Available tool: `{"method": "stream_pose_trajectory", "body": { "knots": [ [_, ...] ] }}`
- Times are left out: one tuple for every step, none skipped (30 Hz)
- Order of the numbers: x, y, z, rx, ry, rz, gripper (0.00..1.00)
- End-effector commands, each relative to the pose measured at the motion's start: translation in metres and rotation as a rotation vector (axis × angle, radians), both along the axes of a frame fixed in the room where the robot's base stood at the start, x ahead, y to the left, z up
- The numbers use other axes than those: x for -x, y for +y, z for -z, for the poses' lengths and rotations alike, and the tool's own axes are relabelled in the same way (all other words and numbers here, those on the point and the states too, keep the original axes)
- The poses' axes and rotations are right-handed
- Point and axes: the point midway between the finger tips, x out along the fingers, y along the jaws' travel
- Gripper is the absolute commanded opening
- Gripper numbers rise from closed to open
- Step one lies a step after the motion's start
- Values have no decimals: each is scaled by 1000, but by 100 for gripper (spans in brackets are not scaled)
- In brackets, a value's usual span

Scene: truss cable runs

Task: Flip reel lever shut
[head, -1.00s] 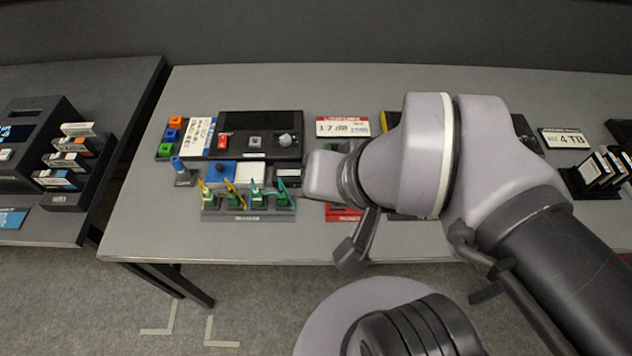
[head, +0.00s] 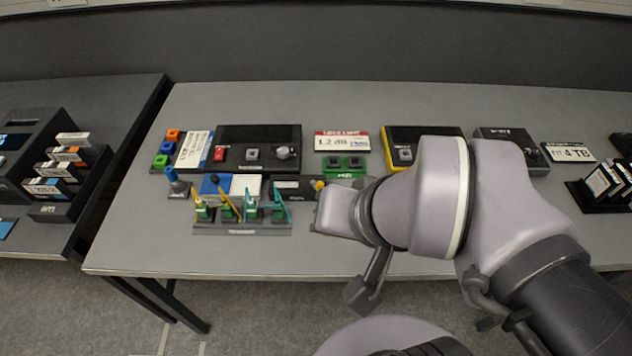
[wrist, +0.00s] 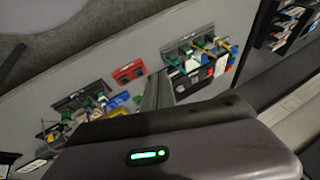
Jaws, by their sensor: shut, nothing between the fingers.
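I cannot make out a reel or its lever for certain. In the head view a black panel (head: 258,146) at the back of the table carries a red switch (head: 219,154) and a round grey knob (head: 282,152). A rack (head: 243,227) in front of it holds several green clips with slanted yellow and teal levers. My gripper's tip is hidden behind my arm in the head view. In the wrist view my gripper (wrist: 151,93) is a narrow dark shape, shut and empty, above the grey table. It appears apart from the racks on either side.
A green block (head: 343,165) and a yellow-edged box (head: 400,150) stand behind my arm. A red block (wrist: 128,72) shows in the wrist view. Another table (head: 120,105) with a black cartridge holder is at left. The table's front left strip is clear.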

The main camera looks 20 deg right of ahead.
Motion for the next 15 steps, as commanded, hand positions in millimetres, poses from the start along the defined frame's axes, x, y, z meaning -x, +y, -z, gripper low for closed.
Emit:
{"method": "stream_pose_trajectory", "body": {
  "knots": [
    [-5, 0, -8, 10, 9, -14, 0],
    [-10, 0, -14, 20, 20, -29, 0],
    [-20, 0, -25, 41, 39, -60, 0],
    [-31, -1, -35, 62, 57, -90, 0],
    [-43, -1, -45, 86, 78, -125, 0],
    [-62, -1, -57, 119, 110, -179, 0],
    [-77, -1, -65, 148, 133, -224, 0],
    [-93, -1, -71, 174, 158, -268, 0],
    [-114, 0, -76, 208, 191, -330, 0],
    [-130, 0, -78, 233, 214, -377, 0],
    [-146, 1, -78, 257, 239, -423, 0],
    [-167, 3, -76, 287, 272, -486, 0],
    [-181, 4, -72, 309, 297, -534, 0],
    [-196, 6, -68, 330, 321, -581, 0],
    [-214, 8, -59, 356, 354, -646, 0]
  ]
}}
